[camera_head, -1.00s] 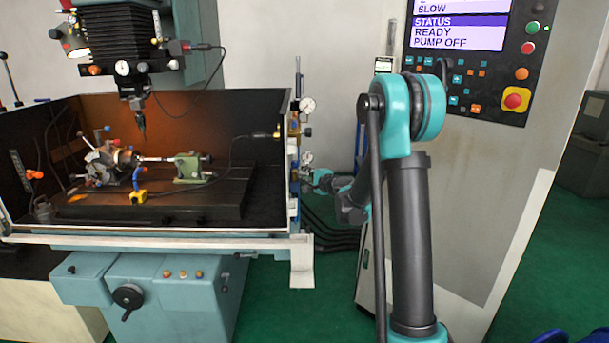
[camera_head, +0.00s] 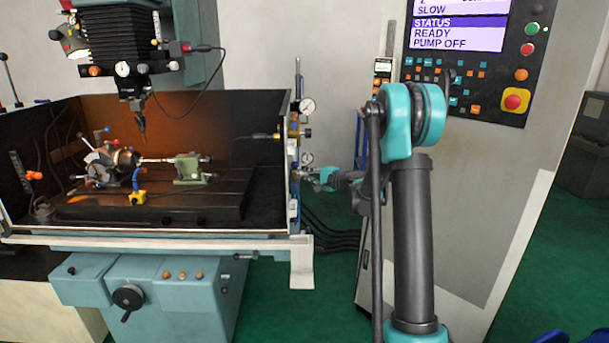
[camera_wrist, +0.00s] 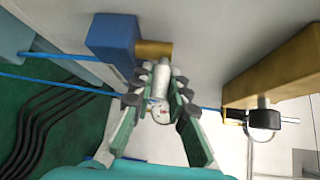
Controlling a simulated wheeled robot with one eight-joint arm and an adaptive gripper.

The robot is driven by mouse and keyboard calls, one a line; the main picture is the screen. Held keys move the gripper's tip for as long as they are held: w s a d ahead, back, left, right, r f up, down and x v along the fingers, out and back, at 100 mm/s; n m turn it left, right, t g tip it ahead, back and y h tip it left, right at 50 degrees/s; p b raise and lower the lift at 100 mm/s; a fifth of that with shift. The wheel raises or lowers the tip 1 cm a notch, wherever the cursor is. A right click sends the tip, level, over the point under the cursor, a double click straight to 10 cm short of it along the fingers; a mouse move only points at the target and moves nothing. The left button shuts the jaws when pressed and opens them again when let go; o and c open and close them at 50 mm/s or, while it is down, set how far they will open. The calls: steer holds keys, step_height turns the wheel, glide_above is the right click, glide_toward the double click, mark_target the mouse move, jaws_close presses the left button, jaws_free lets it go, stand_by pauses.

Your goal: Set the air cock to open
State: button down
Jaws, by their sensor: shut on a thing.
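In the wrist view, my gripper (camera_wrist: 161,98) has its green fingers closed on both sides of a silver cylindrical handle (camera_wrist: 163,73). The handle extends from a brass barrel (camera_wrist: 154,48) on a blue block (camera_wrist: 112,42); I take this to be the air cock. A small round white dial (camera_wrist: 160,113) shows between the fingers. Whether the cock stands open or shut cannot be told. In the head view, my gripper (camera_head: 322,179) is at the right side of the machine enclosure, and the handle is too small to make out there.
A brass-coloured block (camera_wrist: 273,75) with a black crossbar fitting (camera_wrist: 264,119) sits to the right of my gripper. Black hoses (camera_wrist: 40,125) and blue lines run at the left.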

steer(key=c, duration=1.7)
jaws_free()
steer(key=shift+c, duration=0.2)
steer(key=v, duration=1.2)
steer(key=s+a+f+n+g+h, duration=0.1)
steer(key=s+f+n+g+h, duration=0.2)
steer(key=s, duration=0.6)
steer(key=s+a+f+n+g+h, duration=0.1)
steer(key=s+a+f+n+g, duration=0.2)
steer(key=s, duration=0.6)
steer(key=s+d+f+n+h, duration=0.2)
steer(key=s+d+f, duration=0.3)
steer(key=s, duration=0.5)
steer(key=s+d+f+n+g+h, duration=0.1)
steer(key=s+d+f+h, duration=0.4)
steer(key=s, duration=0.5)
steer(key=shift+s+d+f+n+h, duration=0.2)
steer(key=shift+s+d+n+h, duration=0.1)
steer(key=shift+d+n, duration=0.4)
